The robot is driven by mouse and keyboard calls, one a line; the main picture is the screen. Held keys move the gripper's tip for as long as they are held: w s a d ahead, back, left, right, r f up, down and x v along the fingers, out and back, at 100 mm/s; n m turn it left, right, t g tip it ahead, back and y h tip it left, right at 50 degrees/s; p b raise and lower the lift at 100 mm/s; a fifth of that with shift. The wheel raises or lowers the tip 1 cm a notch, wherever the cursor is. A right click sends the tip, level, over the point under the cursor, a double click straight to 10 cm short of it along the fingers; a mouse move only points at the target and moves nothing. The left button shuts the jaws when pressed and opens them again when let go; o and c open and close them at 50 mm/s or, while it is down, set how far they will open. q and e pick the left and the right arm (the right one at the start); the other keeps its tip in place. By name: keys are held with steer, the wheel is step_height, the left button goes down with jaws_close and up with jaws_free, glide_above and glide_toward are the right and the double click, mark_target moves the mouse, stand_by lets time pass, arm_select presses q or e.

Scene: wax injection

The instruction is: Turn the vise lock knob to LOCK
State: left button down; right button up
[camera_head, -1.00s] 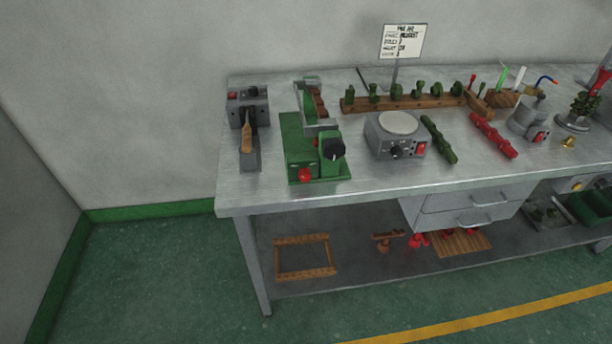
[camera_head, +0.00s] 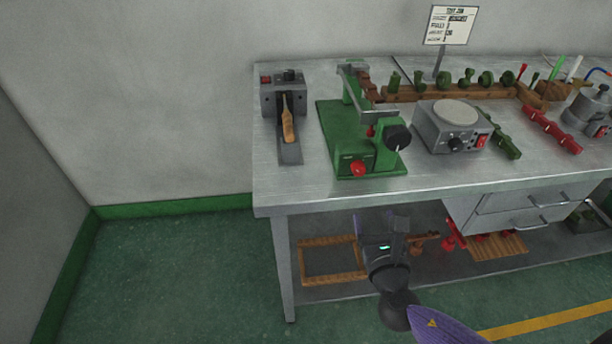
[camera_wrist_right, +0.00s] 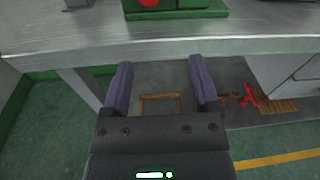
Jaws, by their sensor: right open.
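The green vise (camera_head: 350,130) stands on the metal bench near its left end. A black knob (camera_head: 397,138) with a light pointer mark is on its right side, and a red knob (camera_head: 357,168) is at its lower front. I cannot read any lock marking. My right gripper (camera_head: 384,222) is in front of the bench, below the tabletop edge and apart from the vise. In the right wrist view its two purple fingers (camera_wrist_right: 160,85) are spread with nothing between them. The vise's green base (camera_wrist_right: 175,12) shows at the top there. My left gripper is not in view.
The metal bench (camera_head: 300,197) has a front edge between my right gripper and the vise. A grey device with a wooden-handled tool (camera_head: 288,125) stands left of the vise, and a grey hot-plate-like box (camera_head: 440,135) stands right. A wooden frame (camera_head: 318,280) lies on the lower shelf.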

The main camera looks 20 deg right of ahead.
mark_target(360, 173)
steer(key=shift+n+t, duration=0.6)
steer(key=shift+n, duration=0.1)
steer(key=x, duration=0.3)
steer(key=r+b+x, duration=0.1)
steer(key=x, duration=0.2)
steer(key=a+r+b+x, duration=0.1)
steer(key=x, duration=0.2)
steer(key=shift+w, duration=0.25)
steer(key=shift+w+d, duration=0.2)
steer(key=shift+w, duration=0.3)
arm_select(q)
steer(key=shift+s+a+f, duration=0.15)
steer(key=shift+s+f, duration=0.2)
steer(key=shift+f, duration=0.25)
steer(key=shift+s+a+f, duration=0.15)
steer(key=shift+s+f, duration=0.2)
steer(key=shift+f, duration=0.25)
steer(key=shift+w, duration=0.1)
arm_select(e)
steer(key=c, duration=0.3)
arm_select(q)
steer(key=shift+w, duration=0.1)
arm_select(e)
jaws_close()
